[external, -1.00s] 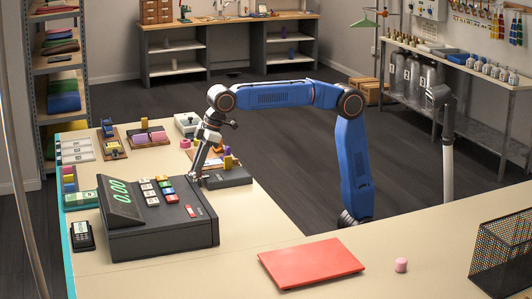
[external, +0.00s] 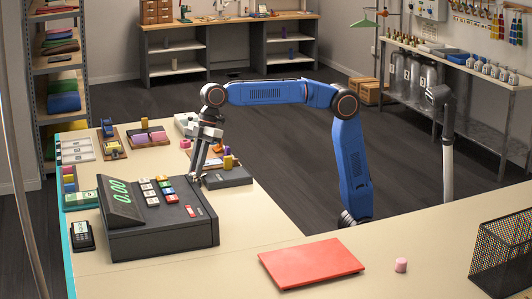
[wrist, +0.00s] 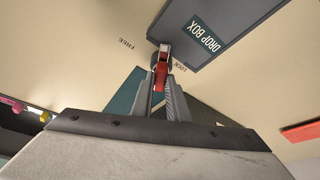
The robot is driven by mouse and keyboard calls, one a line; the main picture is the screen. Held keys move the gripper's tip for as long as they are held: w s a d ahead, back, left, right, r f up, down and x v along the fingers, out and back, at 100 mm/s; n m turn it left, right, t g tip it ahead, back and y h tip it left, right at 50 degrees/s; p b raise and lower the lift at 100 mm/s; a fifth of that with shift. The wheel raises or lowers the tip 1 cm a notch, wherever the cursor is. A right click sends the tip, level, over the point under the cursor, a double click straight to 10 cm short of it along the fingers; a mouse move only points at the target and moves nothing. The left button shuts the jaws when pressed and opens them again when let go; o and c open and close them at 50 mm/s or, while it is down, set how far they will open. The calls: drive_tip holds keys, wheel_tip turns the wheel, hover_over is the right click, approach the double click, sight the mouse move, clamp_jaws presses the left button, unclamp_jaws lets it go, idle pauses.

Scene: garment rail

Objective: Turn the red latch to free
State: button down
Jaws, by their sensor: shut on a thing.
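The red latch (wrist: 160,74) shows in the wrist view between my fingertips, below a metal pivot at the corner of the dark drop box (wrist: 215,30). My gripper (wrist: 160,88) is shut on the latch. The word FREE lies to the left of the latch and LOCK close to its right. The latch points down the picture, nearer LOCK. In the external view my gripper (external: 194,178) reaches down beside the drop box (external: 232,177), behind the cash register; the latch cannot be made out there.
The dark cash register (external: 150,222) stands close in front of my gripper. Small coloured blocks lie on and around the drop box. The counter between is clear.

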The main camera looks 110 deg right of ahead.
drive_tip(key=n, duration=0.2)
drive_tip(key=n+g+y, duration=0.1)
drive_tip(key=n, duration=0.2)
drive_tip(key=shift+w+d+n+g, duration=0.15)
drive_tip(key=shift+w+n+g, duration=0.05)
drive_tip(key=shift+n+g, duration=0.1)
drive_tip(key=n+g, duration=0.1)
drive_tip(key=n, duration=0.1)
drive_tip(key=n+y, duration=0.1)
drive_tip(key=n, duration=0.1)
drive_tip(key=shift+w+n+g, duration=0.1)
drive_tip(key=shift+n+g, duration=0.3)
drive_tip(key=c, duration=1.7)
unclamp_jaws()
drive_tip(key=shift+d, duration=0.1)
drive_tip(key=v, duration=1.2)
drive_tip(key=shift+d, duration=0.1)
